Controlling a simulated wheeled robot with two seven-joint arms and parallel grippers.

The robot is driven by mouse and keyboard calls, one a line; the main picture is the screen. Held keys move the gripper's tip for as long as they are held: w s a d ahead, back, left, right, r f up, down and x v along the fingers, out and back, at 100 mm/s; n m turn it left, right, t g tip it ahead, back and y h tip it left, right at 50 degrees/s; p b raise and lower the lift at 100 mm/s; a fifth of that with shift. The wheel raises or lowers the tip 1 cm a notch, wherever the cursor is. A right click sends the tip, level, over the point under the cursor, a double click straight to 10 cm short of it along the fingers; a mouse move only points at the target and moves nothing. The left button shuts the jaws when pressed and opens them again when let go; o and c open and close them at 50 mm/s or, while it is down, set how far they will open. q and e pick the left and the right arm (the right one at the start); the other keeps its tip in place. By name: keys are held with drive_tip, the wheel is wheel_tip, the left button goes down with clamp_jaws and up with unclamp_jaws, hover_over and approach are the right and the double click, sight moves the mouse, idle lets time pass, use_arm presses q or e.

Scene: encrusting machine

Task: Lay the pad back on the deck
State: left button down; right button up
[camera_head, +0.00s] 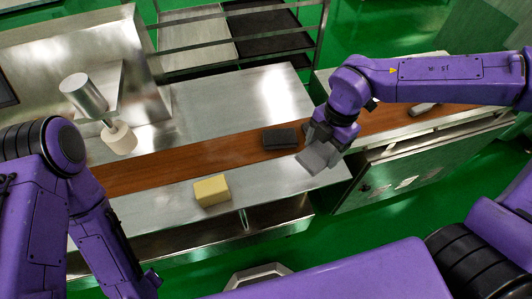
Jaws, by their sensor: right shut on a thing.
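My right gripper (320,148) hangs over the front part of the steel deck (275,178), to the right of the yellow block. It is shut on a grey, flat-sided piece (316,158) that looks like the pad; the fingers partly hide it. I cannot tell whether the piece touches the deck. A dark grey block (280,138) lies on the brown belt, just left of this gripper. My left arm comes in at the lower left, and its fingertips do not show.
A yellow block (211,190) sits on the front deck. The brown belt (190,158) crosses the machine. A steel nozzle with a white tip (120,138) stands at the left. A tray rack (265,40) is behind. Green floor lies in front.

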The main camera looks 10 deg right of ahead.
sight(273, 179)
drive_tip(key=a+f, duration=0.2)
drive_tip(key=a, duration=0.1)
drive_tip(key=w+a+f, duration=0.1)
drive_tip(key=a+f, duration=0.1)
drive_tip(key=a, duration=0.1)
drive_tip(key=w+a+f, duration=0.1)
drive_tip(key=a+f, duration=0.1)
drive_tip(key=a, duration=0.1)
drive_tip(key=shift+f+p, duration=0.1)
drive_tip(key=shift+p, duration=0.3)
drive_tip(key=f, duration=0.1)
drive_tip(key=a+f, duration=0.1)
drive_tip(key=f, duration=0.1)
drive_tip(key=a+f, duration=0.1)
drive_tip(key=f, duration=0.1)
drive_tip(key=shift+w+f, duration=0.15)
drive_tip(key=shift+w, duration=0.15)
drive_tip(key=shift+d+f, duration=0.1)
drive_tip(key=shift+f, duration=0.15)
drive_tip(key=o, duration=1)
drive_tip(key=r, duration=0.4)
drive_tip(key=d+r, duration=0.1)
drive_tip(key=r, duration=0.7)
drive_tip(key=shift+w+d+r, duration=0.15)
drive_tip(key=shift+w+d, duration=0.2)
